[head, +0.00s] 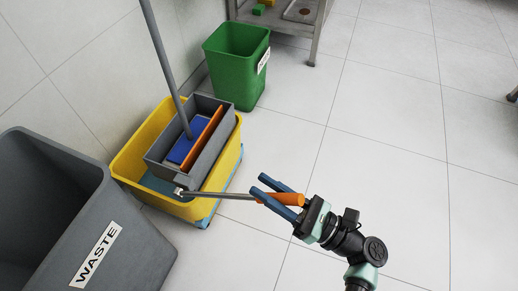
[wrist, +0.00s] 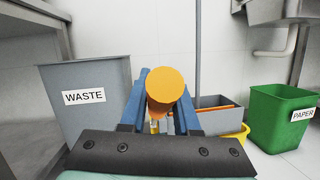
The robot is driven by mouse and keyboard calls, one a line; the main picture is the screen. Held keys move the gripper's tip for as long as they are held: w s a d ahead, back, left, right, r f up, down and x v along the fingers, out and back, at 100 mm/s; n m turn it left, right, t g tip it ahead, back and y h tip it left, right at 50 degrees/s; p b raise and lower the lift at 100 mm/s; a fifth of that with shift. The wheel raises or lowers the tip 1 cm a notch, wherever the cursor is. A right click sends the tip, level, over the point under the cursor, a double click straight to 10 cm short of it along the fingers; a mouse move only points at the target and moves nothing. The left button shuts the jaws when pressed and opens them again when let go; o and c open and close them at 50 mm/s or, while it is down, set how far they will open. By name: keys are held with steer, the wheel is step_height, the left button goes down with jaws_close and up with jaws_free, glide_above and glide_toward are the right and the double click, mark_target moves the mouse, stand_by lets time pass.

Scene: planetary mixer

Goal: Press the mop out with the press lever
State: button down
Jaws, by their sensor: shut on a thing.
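The yellow mop bucket (head: 126,163) stands on the floor with a grey press (head: 208,158) set on it. The mop's grey handle (head: 162,52) rises from the press, and its blue head (head: 181,151) sits inside beside an orange plate (head: 203,138). The press lever (head: 232,196) is a grey rod with an orange grip, sticking out low to the right, nearly level. My gripper (head: 272,193) is shut on the orange grip. In the wrist view the round end of the grip (wrist: 171,90) shows between my blue fingers. The grip hides much of the bucket there.
A grey bin marked WASTE (head: 140,240) stands close in front of the bucket at left. A green bin marked PAPER (wrist: 283,118) stands behind it. A metal table (head: 318,35) is at the back.

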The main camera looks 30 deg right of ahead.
steer(key=shift+s+d+f, duration=0.1)
steer(key=shift+s+f, duration=0.05)
steer(key=shift+f, duration=0.2)
steer(key=c, duration=0.9)
jaws_free()
steer(key=shift+f, duration=0.1)
steer(key=shift+o, duration=1.2)
steer(key=shift+r, duration=0.25)
steer(key=b+v, duration=0.1)
steer(key=v, duration=1.2)
